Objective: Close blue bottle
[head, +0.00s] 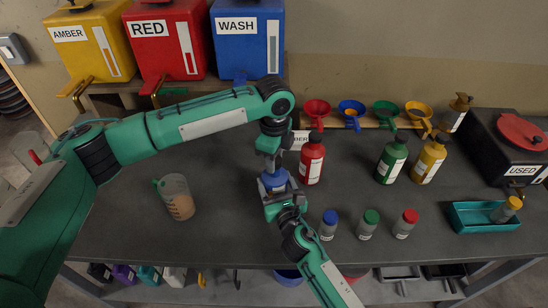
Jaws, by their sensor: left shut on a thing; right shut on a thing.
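The blue bottle (273,183) stands near the middle of the grey bench, mostly covered by my two grippers. My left gripper (270,166) reaches down from above and is shut at the bottle's top; what it grips looks like the cap, but the cap itself is hidden. My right gripper (279,198) comes from the front and is shut on the bottle's body. Whether the cap is seated on the neck cannot be seen.
Red (312,161), green (391,161) and yellow (428,162) bottles stand to the right. Small jars (366,224) stand in front of them. A measuring cup (177,198) is at left, a teal tray (478,217) at right. Coloured tanks (164,42) and funnels (351,110) are behind.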

